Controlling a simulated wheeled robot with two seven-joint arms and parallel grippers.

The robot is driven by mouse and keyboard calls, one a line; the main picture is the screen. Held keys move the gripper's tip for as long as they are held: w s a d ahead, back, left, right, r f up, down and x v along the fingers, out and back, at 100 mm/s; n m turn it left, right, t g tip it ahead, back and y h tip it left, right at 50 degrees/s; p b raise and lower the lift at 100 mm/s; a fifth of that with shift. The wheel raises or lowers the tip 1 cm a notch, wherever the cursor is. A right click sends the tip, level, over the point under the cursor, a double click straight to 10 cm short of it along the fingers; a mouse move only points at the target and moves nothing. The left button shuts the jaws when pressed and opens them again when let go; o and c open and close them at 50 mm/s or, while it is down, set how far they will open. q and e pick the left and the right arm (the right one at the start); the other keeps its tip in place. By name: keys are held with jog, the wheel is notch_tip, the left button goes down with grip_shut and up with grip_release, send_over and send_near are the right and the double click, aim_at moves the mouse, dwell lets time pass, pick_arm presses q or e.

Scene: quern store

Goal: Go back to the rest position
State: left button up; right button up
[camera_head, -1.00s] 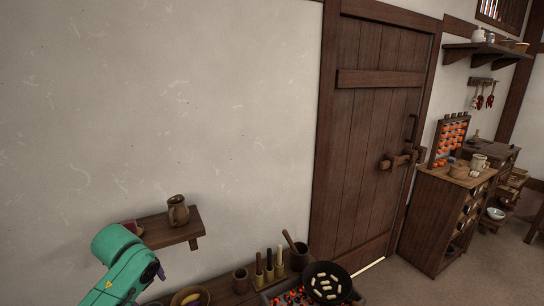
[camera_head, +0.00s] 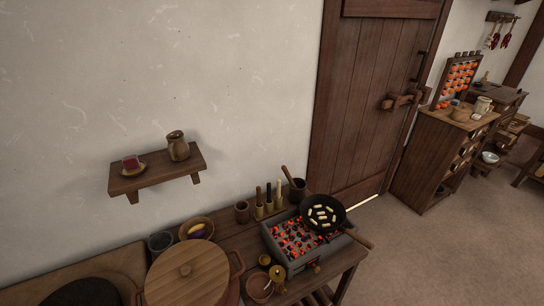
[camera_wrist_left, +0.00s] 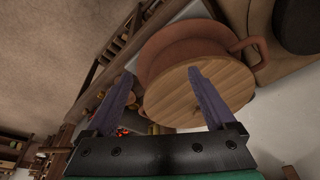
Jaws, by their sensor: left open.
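My left gripper (camera_wrist_left: 158,95) shows in the left wrist view with its two fingers spread apart and nothing between them. Beyond the fingers is a clay pot with a round wooden lid (camera_wrist_left: 190,90), partly hidden behind them. In the head view the same lidded pot (camera_head: 186,274) stands at the bottom of the picture. Neither gripper shows in the head view now.
A brazier (camera_head: 290,238) with glowing coals holds a black pan (camera_head: 323,213) on the wooden bench. A small wall shelf (camera_head: 157,172) bears a jug (camera_head: 178,146). A wooden door (camera_head: 375,90) and a cabinet (camera_head: 432,165) stand to the right, with open floor (camera_head: 420,265) in front.

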pick_arm(q)
jog(key=s+f+g+b, duration=0.1)
jog(key=s+f+b, duration=0.15)
jog(key=f, duration=0.95)
jog(key=s+f+b, duration=0.2)
jog(key=s+f, duration=0.1)
jog(key=f, duration=0.9)
jog(key=s+a+f+g+b, duration=0.1)
jog(key=s+a+f+b, duration=0.1)
jog(key=s+f, duration=1.2)
jog(key=shift+s+a, duration=0.2)
jog(key=shift+a, duration=0.4)
